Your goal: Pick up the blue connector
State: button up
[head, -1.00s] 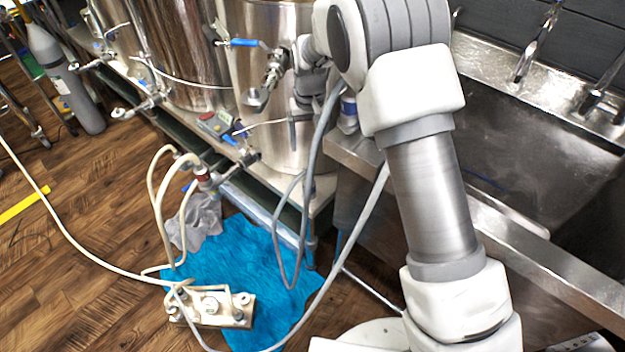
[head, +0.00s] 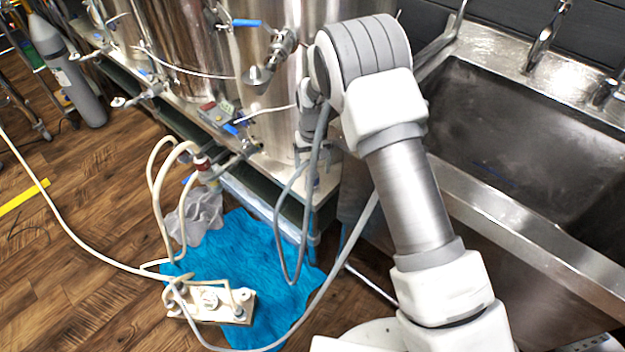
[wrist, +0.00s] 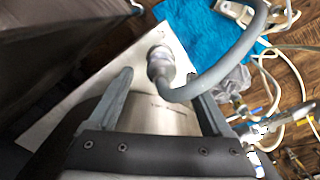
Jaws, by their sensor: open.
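A pale grey-blue connector (wrist: 161,66) on the end of a thick grey hose (wrist: 217,82) shows in the wrist view. It looks more grey than blue there. My gripper (wrist: 160,80) is open, with one finger on either side of the connector and a gap on both sides. I cannot tell how deep the connector sits between the fingers. In the head view my gripper (head: 311,150) points down at the end of the steel shelf, beside the tank; the connector is not clearly visible there.
A steel tank (head: 272,110) with valves stands close behind my gripper. A steel sink (head: 500,130) is at right. Hoses loop over a blue cloth (head: 245,250) and a metal fitting block (head: 205,300) on the wooden floor. A grey rag (head: 195,212) lies beside them.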

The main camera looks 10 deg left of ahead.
aim_at(312, 176)
notch_tip(312, 176, down, 5)
jog(key=shift+w+a+r+b, duration=0.1)
jog(key=shift+a+r+b, duration=0.1)
jog(key=shift+b, duration=0.55)
jog(key=shift+r, duration=0.1)
grip_shut()
